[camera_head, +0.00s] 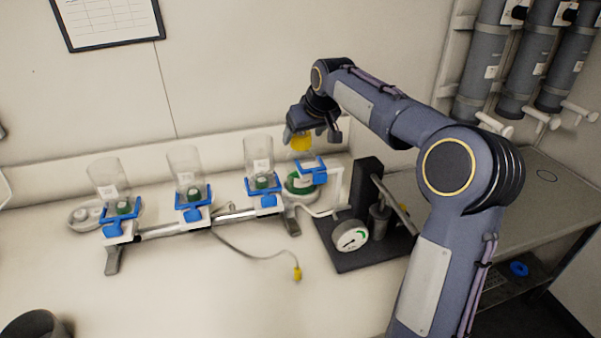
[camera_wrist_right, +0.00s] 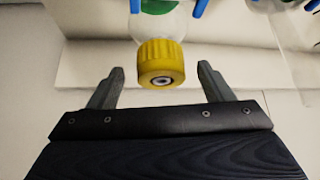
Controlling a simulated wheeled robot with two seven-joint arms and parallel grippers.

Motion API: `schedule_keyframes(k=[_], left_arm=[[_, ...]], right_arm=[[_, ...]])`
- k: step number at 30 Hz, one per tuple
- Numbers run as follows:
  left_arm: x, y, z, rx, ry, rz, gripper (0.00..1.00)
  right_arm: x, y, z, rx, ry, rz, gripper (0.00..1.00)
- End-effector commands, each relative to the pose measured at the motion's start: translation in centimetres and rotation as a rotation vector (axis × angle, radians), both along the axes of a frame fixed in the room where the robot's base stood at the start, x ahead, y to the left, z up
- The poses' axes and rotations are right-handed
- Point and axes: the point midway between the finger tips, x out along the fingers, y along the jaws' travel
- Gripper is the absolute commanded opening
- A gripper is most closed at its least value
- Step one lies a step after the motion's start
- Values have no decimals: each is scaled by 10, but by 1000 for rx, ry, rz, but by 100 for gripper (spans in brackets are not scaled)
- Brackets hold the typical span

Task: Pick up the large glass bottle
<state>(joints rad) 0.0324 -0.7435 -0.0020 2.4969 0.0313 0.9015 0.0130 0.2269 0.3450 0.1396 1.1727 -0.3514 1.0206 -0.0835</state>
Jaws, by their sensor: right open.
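The large glass bottle shows mainly by its yellow cap (camera_head: 301,142) at the right end of the rack. Its clear body is hard to make out in the head view; a green part (camera_head: 300,187) shows low at that place. In the right wrist view the ribbed yellow cap (camera_wrist_right: 160,62) and some clear glass are visible, and the bottle runs out of the top edge. My right gripper (camera_head: 314,134) is open at the cap, its fingers (camera_wrist_right: 161,75) on either side in the picture with gaps between. I cannot tell the exact depth. My left gripper is out of view.
A metal rack (camera_head: 160,232) with blue clamps holds three clear cylinders (camera_head: 184,165) left of the bottle. A dark stand with a round gauge (camera_head: 350,236) is to the right. The front bench is mostly clear.

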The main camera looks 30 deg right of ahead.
Motion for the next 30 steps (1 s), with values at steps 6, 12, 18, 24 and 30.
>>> schedule_keyframes(k=[6,12,18,24,30], left_arm=[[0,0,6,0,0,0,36],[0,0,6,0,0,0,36],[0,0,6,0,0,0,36],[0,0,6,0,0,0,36],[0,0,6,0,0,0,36]], right_arm=[[22,-1,-25,2,3,1,74],[27,-1,-33,1,0,1,74],[27,-1,-33,1,0,0,67],[27,-1,-33,1,0,0,41],[26,-1,-33,1,0,0,15]])
